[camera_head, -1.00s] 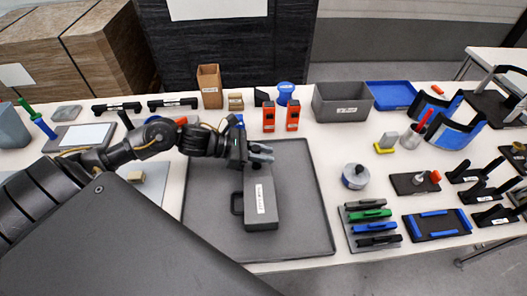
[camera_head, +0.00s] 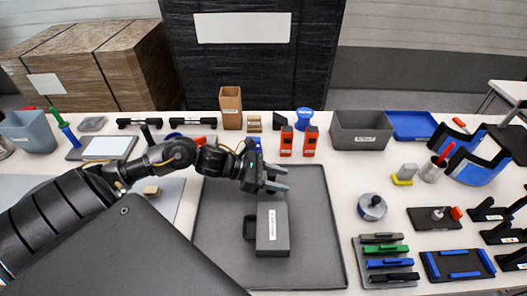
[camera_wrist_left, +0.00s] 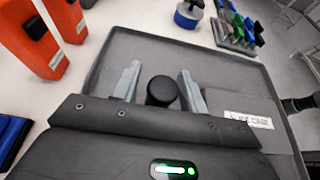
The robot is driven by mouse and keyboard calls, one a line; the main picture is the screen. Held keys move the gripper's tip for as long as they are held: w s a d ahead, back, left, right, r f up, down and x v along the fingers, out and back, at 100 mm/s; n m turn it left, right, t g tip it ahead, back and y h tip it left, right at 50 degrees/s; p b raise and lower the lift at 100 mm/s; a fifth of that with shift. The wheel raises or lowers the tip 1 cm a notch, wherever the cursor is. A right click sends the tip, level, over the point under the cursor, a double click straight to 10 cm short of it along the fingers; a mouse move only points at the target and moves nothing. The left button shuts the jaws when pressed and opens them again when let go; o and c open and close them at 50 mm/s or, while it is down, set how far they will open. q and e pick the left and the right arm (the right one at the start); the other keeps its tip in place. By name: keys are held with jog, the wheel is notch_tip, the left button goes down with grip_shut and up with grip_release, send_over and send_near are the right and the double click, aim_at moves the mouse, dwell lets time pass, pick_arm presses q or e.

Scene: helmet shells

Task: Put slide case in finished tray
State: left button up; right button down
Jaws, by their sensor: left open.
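The slide case (camera_head: 272,230) is a grey box with a white label and a dark handle on its left side. It lies on the large dark grey tray (camera_head: 322,262); I cannot read a name on this tray. My left gripper (camera_head: 276,178) is open and empty over the tray, just behind the case's far end. In the left wrist view its two fingers (camera_wrist_left: 160,88) stand apart with a black round part between them, and the case (camera_wrist_left: 243,108) is to their right, its label partly readable. My right gripper is not in view.
Two orange boxes (camera_head: 298,141) stand behind the tray, beside a grey bin (camera_head: 361,130) and a blue tray (camera_head: 412,125). A round grey-and-blue container (camera_head: 372,206) and a rack of coloured clamps (camera_head: 386,262) are to the right. The tray's right part is bare.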

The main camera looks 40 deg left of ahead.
pick_arm(q)
jog(key=b+v, duration=0.1)
jog(key=v, duration=0.7)
jog(key=shift+s+a, duration=0.1)
jog(key=shift+p+v, duration=0.3)
jog(key=shift+v, duration=1.5)
